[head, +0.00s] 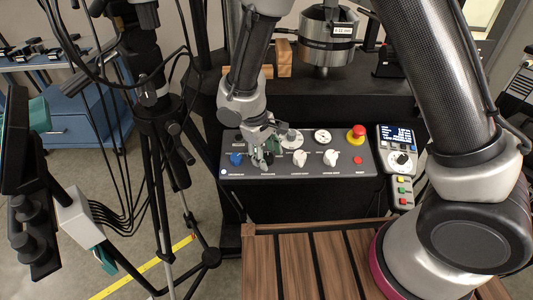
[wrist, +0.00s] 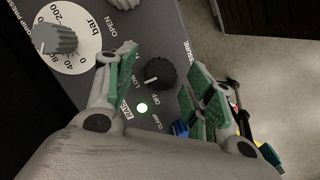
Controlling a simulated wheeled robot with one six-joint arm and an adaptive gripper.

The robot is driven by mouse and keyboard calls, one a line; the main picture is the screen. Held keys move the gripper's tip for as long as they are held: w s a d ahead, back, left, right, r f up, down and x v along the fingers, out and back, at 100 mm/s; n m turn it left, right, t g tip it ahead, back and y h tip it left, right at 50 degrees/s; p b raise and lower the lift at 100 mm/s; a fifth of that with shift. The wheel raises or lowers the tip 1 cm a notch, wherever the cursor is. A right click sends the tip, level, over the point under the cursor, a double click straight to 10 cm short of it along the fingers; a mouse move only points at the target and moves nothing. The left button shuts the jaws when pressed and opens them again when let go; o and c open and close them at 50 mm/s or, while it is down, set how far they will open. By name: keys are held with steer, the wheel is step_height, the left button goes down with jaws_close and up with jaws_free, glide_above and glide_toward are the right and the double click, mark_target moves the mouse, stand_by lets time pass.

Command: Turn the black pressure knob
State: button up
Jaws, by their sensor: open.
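The black knob (wrist: 160,73) is on the grey control panel (wrist: 185,45). In the wrist view it lies between the two green-padded fingers of my gripper (wrist: 163,66), with a gap on each side. A white pointer mark on it points toward the lower left. My gripper is open and, in the head view (head: 263,155), hangs over the left part of the panel, where it largely hides this knob. I cannot tell the exact height of the fingertips above the panel.
A grey knob (wrist: 55,40) on a white bar dial is close beside the left finger. The panel also has a blue knob (head: 236,158), white knobs (head: 300,158), and a red emergency stop (head: 356,133). A tripod (head: 158,100) stands left.

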steer(key=shift+r, duration=0.1)
steer(key=v, duration=1.1)
steer(key=shift+r, duration=0.4)
